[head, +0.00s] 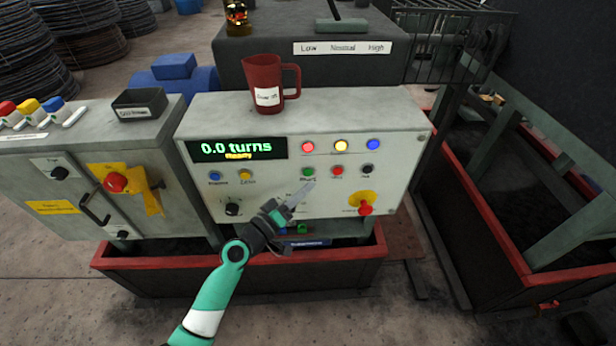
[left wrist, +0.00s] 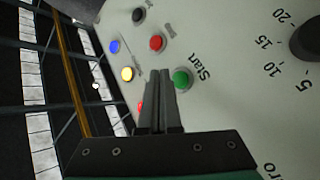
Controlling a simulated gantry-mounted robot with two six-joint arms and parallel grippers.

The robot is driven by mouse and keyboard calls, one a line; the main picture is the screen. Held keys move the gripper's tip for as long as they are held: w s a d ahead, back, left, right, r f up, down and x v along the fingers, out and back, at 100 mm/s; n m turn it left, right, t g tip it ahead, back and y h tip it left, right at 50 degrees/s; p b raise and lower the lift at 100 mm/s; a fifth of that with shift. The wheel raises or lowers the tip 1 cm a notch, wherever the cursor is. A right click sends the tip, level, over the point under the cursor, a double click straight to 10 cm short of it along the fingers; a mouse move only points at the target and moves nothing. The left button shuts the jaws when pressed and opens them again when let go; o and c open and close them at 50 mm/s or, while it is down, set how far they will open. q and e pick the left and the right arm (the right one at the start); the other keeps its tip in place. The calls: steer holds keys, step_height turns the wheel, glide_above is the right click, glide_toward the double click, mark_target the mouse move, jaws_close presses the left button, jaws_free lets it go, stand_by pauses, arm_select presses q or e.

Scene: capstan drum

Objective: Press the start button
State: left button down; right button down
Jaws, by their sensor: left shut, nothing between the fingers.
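The green start button (head: 308,171) sits in the lower button row of the control panel (head: 275,192), left of a red button. The label beside it reads "Start" in the left wrist view, where the button (left wrist: 182,79) appears just right of my fingertips. My left gripper (head: 311,184) is shut and empty, its tips just below and slightly right of the button in the head view. In the left wrist view the shut fingers (left wrist: 161,74) overlap the button's left edge. I cannot tell whether they touch it. My right gripper is out of view.
The display (head: 238,148) reads "0.0 turns" and "Ready". A red button (head: 337,171) and a black one (head: 367,169) are to the right. A red emergency stop (head: 365,209) sits on yellow at lower right. A red mug (head: 263,78) stands on the console top.

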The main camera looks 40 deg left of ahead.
mark_target(308, 173)
arm_select(q)
steer(key=shift+w+a+b, duration=0.35)
steer(key=shift+w+a, duration=0.3)
steer(key=shift+a, duration=0.05)
stand_by(1.6)
steer(key=shift+w+a+b, duration=0.25)
steer(key=shift+a+b, duration=0.1)
